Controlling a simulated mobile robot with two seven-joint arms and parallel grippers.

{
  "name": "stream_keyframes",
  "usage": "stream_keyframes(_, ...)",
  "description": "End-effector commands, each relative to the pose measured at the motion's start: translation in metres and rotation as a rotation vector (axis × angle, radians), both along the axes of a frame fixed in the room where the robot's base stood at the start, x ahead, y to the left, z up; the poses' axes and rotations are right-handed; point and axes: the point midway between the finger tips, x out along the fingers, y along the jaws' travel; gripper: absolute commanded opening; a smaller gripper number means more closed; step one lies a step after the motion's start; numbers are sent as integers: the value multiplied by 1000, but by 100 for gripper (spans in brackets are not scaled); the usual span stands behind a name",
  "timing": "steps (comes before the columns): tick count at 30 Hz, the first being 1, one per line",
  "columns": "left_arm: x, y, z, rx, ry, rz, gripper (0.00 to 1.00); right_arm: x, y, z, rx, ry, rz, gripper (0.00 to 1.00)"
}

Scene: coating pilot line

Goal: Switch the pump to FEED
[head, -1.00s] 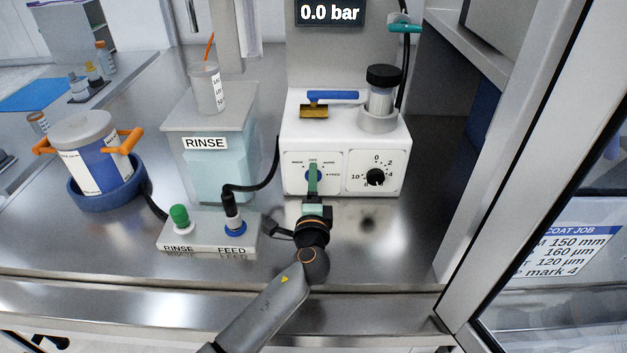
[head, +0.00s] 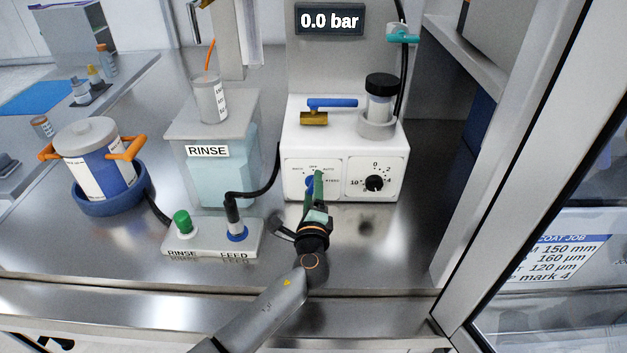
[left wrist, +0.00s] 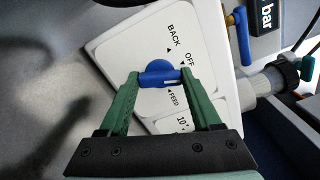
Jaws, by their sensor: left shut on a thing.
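The white pump (head: 345,135) stands on the steel bench, with a blue selector knob (head: 309,184) on the left of its front panel. In the left wrist view the knob (left wrist: 160,76) sits among the printed words BACK, OFF and FEED. A white mark on its bar lies toward the OFF and FEED side; I cannot tell exactly which word it points at. My left gripper (head: 315,186) is shut on this knob, with its green fingers (left wrist: 159,80) at both ends of the bar. My right gripper is not in view.
A numbered black dial (head: 374,183) is right of the knob. A blue-handled brass valve (head: 314,117) and a black-capped jar (head: 380,98) are on top. The display (head: 330,20) reads 0.0 bar. A RINSE/FEED hose block (head: 212,240) stands left of my arm. A frame post (head: 500,170) rises at right.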

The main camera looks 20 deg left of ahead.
Motion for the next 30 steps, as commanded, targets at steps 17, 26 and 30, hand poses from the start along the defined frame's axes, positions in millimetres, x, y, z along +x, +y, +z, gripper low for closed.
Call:
stream_keyframes(17, 0, 0, -1, 417, 121, 0, 0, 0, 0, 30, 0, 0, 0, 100)
stream_keyframes(26, 0, 0, 2, 476, 138, 0, 0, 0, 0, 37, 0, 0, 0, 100)
stream_keyframes(30, 0, 0, 4, 632, 183, -1, 0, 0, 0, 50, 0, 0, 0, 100)
